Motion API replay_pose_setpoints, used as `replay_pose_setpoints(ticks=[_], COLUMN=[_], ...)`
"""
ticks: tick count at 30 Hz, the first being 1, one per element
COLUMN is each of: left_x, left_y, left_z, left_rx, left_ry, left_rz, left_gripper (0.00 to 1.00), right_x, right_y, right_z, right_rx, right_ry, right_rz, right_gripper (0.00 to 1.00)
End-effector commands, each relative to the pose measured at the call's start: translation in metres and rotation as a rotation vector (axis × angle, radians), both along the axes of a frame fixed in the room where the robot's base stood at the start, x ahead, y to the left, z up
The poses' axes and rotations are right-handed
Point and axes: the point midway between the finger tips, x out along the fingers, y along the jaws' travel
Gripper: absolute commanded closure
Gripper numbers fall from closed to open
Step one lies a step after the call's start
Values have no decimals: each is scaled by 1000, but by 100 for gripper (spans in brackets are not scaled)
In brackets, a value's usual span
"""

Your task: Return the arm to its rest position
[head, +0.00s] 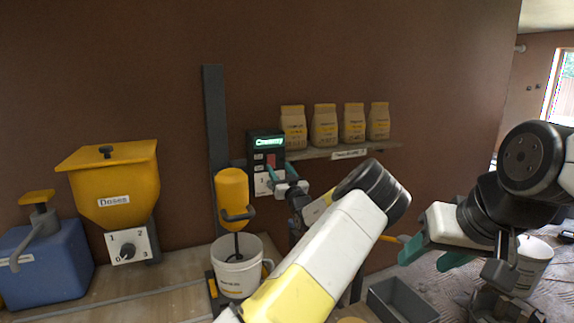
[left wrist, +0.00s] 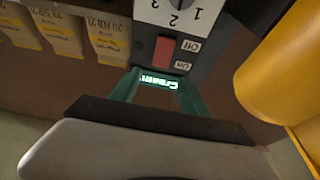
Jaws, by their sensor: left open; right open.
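My left arm (head: 325,250) reaches up from the bottom centre of the head view. My left gripper (head: 280,175) is open, with teal fingers in front of the wall control box (head: 266,148). In the left wrist view, the open left gripper (left wrist: 158,92) frames the box's lit green display (left wrist: 158,82), which seems to read "Creamy". The red switch (left wrist: 164,52) is just beyond the fingers; I cannot tell whether they touch the box. My right gripper (head: 432,254) is open and empty at the right of the head view.
A yellow mixer (head: 232,190) hangs over a white bucket (head: 238,276), close left of my left gripper. A shelf (head: 385,147) of several bags is to the right. A yellow hopper (head: 115,190), blue tank (head: 50,265) and grey tray (head: 400,300) stand around.

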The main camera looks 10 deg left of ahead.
Motion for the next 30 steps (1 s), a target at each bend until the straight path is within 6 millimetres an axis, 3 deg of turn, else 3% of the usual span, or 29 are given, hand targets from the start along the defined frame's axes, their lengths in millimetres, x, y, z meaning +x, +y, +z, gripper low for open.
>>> replay_pose_setpoints(ticks=[5,13,17,24,30], left_x=[-11,-11,-12,-29,-62], left_y=[-7,-7,1,45,39], left_z=[-4,-4,-6,-29,-41], left_rx=[0,0,-33,-329,-595], left_ry=[-1,-1,22,240,448], left_rz=[0,1,6,-1,-105], left_gripper=[46,46,46,46,46], right_x=[0,0,0,0,0], right_y=[0,0,0,0,0], right_z=[0,0,0,0,0], right_rx=[0,0,0,0,0], right_ry=[0,0,0,0,0], right_rz=[0,0,0,0,0], right_gripper=[48,48,48,48,48])
